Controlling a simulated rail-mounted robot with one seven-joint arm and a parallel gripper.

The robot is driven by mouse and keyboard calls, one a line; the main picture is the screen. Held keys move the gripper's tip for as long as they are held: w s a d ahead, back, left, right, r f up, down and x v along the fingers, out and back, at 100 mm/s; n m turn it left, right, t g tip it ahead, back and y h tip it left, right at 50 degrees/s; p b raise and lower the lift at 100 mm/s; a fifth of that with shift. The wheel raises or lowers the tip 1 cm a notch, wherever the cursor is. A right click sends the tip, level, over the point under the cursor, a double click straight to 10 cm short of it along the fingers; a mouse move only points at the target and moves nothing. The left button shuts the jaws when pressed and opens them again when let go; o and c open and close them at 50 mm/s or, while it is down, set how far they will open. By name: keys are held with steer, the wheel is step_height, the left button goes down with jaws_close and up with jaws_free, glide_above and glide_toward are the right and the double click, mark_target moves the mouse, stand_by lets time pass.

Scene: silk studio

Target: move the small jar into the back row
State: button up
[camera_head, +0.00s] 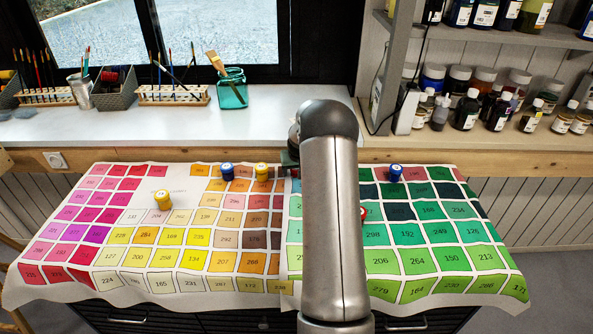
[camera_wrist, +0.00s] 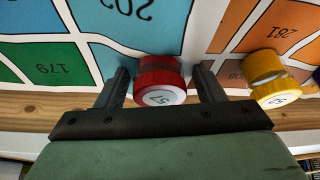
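A small jar with a red lid (camera_wrist: 160,97) and a label reading 57 stands at the back edge of the chart cloth in the wrist view. My gripper (camera_wrist: 161,80) has one finger on either side of it, with narrow gaps visible, so it looks open around the jar. In the head view my arm hides this spot and the fingertips. A yellow jar (camera_wrist: 268,80) stands beside it in the wrist view; a yellow jar (camera_head: 262,172) and a blue jar (camera_head: 227,172) are in the back row in the head view. A red jar edge (camera_head: 363,214) shows beside my arm.
Another blue jar (camera_head: 395,173) stands at the back right and a yellow jar (camera_head: 163,201) lies further forward on the left of the colour-chart cloth (camera_head: 145,187). A wooden ledge (camera_head: 450,156) runs behind the cloth. Bottle shelves (camera_head: 480,42) stand at the right.

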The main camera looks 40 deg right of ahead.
steer(key=shift+r, duration=0.25)
steer(key=v, duration=1.2)
steer(key=shift+b, duration=0.3)
steer(key=shift+f, duration=0.1)
